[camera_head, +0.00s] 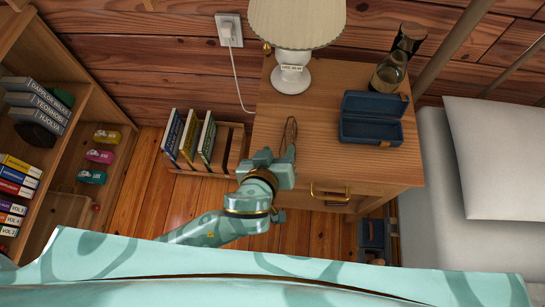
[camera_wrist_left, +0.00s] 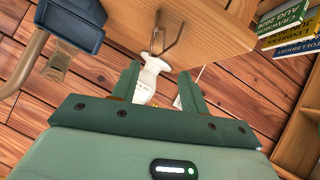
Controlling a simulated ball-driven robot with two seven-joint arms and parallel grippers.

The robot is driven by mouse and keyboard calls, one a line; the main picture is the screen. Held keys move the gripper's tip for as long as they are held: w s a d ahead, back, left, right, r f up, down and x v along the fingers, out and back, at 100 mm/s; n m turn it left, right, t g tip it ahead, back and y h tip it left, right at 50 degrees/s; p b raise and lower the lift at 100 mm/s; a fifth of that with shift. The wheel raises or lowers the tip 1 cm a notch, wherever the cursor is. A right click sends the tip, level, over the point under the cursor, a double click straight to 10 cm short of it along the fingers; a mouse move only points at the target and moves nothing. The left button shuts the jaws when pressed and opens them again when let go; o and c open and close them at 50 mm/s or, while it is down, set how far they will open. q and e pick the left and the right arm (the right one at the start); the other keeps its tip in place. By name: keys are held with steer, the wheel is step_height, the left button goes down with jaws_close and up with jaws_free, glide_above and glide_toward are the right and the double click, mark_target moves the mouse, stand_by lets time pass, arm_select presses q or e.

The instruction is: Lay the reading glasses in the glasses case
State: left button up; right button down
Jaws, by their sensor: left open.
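The reading glasses (camera_head: 290,132) are a thin brown shape lying near the left edge of the wooden nightstand (camera_head: 335,165). In the left wrist view their thin dark frame (camera_wrist_left: 166,38) shows beyond my fingertips. The blue glasses case (camera_head: 371,131) is open and looks empty, to the right of the glasses on the nightstand. Part of the case (camera_wrist_left: 70,20) shows at the upper left of the wrist view. My left gripper (camera_head: 278,155) is open at the nightstand's left edge, just in front of the glasses. Its fingers (camera_wrist_left: 158,75) hold nothing. My right gripper is out of view.
A lamp (camera_head: 291,76) with a white base stands behind the glasses, its cord running to a wall outlet. A glass carafe (camera_head: 389,72) stands behind the case. A low book rack (camera_head: 205,160) stands left of the nightstand, and a bed (camera_head: 480,190) stands on the right.

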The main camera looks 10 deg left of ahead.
arm_select(q)
steer(key=v, duration=0.3)
steer(key=shift+s+r+p, duration=0.1)
steer(key=shift+s+p, duration=0.15)
steer(key=shift+p, duration=0.15)
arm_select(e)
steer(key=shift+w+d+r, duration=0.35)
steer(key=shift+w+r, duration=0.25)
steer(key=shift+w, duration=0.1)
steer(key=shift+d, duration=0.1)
